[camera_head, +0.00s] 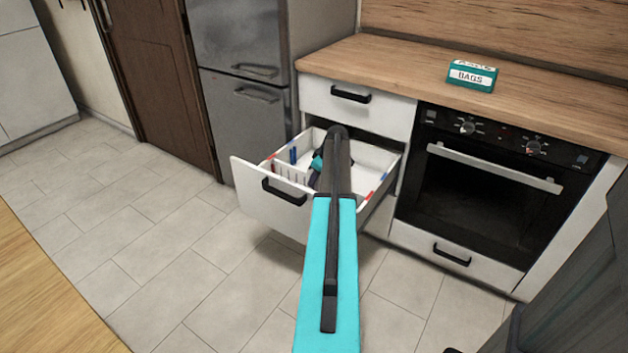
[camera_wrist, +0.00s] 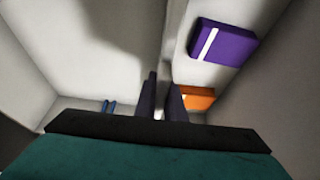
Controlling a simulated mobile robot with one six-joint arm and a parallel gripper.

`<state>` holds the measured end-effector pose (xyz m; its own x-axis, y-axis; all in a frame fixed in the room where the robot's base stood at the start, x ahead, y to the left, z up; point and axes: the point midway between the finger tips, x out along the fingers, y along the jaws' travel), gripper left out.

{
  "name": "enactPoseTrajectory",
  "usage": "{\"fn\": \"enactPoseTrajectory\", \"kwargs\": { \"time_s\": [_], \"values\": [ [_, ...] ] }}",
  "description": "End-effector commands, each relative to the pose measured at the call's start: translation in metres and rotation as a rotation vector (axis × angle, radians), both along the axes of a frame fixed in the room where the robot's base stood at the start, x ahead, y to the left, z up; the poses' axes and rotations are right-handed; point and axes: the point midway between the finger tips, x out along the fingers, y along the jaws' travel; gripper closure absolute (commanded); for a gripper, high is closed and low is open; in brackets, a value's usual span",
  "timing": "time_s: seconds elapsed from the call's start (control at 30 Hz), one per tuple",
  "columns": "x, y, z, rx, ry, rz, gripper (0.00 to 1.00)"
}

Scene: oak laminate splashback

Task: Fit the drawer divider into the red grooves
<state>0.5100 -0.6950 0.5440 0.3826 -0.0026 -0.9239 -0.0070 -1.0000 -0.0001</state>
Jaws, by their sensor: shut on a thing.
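The open white drawer (camera_head: 376,160) has red and blue marks on its walls. A red mark (camera_head: 368,196) shows on the right wall and another red mark (camera_head: 271,157) on the left. In the wrist view, my gripper (camera_wrist: 160,82) is shut on the drawer divider (camera_wrist: 174,42), a thin pale panel running away from the fingers. In the head view, my gripper (camera_head: 317,166) is inside the drawer outline, partly hidden by my arm. The divider is mostly hidden there; I cannot tell whether its ends sit in the red grooves.
A purple box (camera_wrist: 222,42) and an orange box (camera_wrist: 194,98) lie right of the divider in the wrist view. Blue marks (camera_wrist: 108,106) show at left. A closed drawer (camera_head: 333,103) is above, and an oven (camera_head: 480,185) stands right.

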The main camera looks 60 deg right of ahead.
Motion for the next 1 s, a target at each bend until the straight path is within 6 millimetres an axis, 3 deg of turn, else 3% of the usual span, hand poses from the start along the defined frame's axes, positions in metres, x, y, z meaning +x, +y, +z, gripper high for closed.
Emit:
{"fn": "enactPoseTrajectory", "kwargs": {
  "time_s": [1.0],
  "values": [
    [0.0001,-0.0001,-0.0088,0.0,-0.001,0.0,1.0]
  ]
}}
